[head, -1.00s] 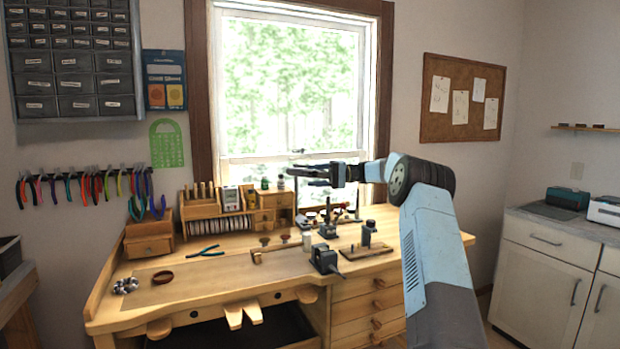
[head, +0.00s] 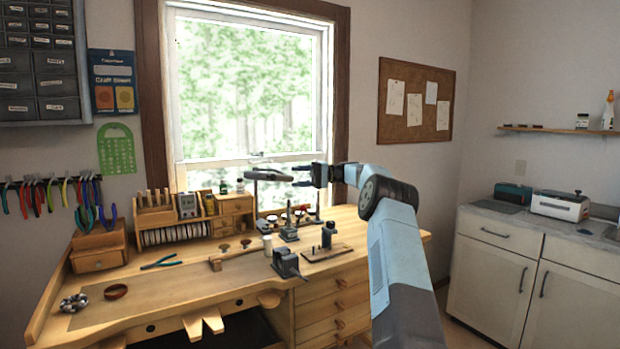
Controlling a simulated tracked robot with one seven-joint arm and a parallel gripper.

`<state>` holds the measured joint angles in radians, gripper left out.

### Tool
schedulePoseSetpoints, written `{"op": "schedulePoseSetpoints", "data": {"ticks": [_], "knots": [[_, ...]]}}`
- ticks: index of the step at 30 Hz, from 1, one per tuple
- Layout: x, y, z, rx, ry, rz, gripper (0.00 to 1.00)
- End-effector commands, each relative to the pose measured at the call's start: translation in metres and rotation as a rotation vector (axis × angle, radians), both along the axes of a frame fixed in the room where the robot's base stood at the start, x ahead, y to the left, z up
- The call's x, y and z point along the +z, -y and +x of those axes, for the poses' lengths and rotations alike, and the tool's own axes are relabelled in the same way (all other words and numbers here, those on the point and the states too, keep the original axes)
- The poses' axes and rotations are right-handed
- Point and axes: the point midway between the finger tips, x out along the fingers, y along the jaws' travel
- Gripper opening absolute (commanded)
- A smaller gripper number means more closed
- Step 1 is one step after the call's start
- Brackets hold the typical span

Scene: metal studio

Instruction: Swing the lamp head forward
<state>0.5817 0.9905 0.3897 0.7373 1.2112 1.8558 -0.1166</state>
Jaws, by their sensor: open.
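The lamp head (head: 268,175) is a dark, slim bar held level above the back of the workbench, in front of the lower window. A small gap shows between the fingertips and the lamp head's right end; the difference in depth is hard to tell.
The wooden workbench (head: 200,290) carries a wooden organizer (head: 160,215), a dark vise-like tool (head: 286,263), pliers (head: 161,262) and small jars. A grey-topped cabinet (head: 520,262) stands at the right. Free air surrounds my gripper above the bench.

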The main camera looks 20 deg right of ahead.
Motion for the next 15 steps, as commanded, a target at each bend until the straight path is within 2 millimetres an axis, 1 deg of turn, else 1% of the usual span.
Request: {"op": "schedulePoseSetpoints", "data": {"ticks": [1, 3, 6, 10, 15], "knots": [[-0.001, 0.010, 0.000, -0.001, 0.002, 0.001, 0.50], [-0.001, 0.021, -0.001, -0.001, 0.001, 0.000, 0.50], [-0.001, 0.031, -0.001, 0.000, 0.001, 0.000, 0.50], [-0.001, 0.040, -0.002, 0.000, 0.001, -0.001, 0.50], [-0.001, 0.044, -0.002, 0.001, -0.001, -0.001, 0.50]]}}
